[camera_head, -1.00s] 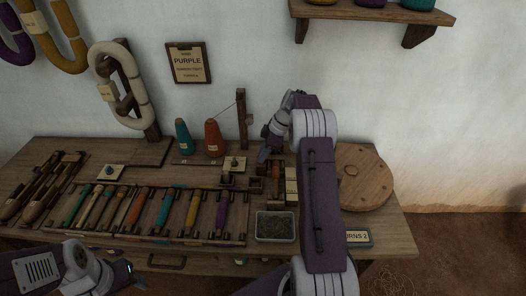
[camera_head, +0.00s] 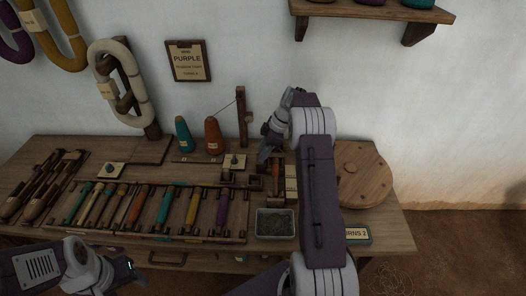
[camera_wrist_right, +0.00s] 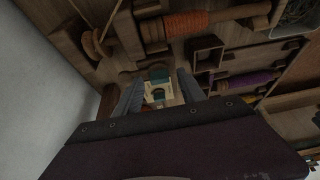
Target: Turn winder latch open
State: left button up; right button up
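The wooden winder stands at the right of the bench, with its large round wheel (camera_head: 362,176) and an orange-wound spindle (camera_head: 277,178). The orange spindle also shows at the top of the right wrist view (camera_wrist_right: 190,25). I cannot clearly pick out the latch; small wooden blocks (camera_head: 240,181) sit left of the spindle. My right gripper (camera_head: 263,160) is over the winder's left rear side, pointing down. In the right wrist view its two fingers (camera_wrist_right: 160,98) stand apart with nothing seen held between them. My left gripper (camera_head: 138,272) is at the lower left, in front of the bench.
A rack (camera_head: 150,236) of coloured bobbins fills the bench front. A tray of pins (camera_head: 274,224) stands in front of the winder. Teal (camera_head: 183,134) and orange (camera_head: 213,136) yarn cones stand behind, beside a thin post (camera_head: 242,118). My right forearm hides part of the winder.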

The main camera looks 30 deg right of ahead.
jog(key=p+v, duration=0.2)
jog(key=v, duration=0.7)
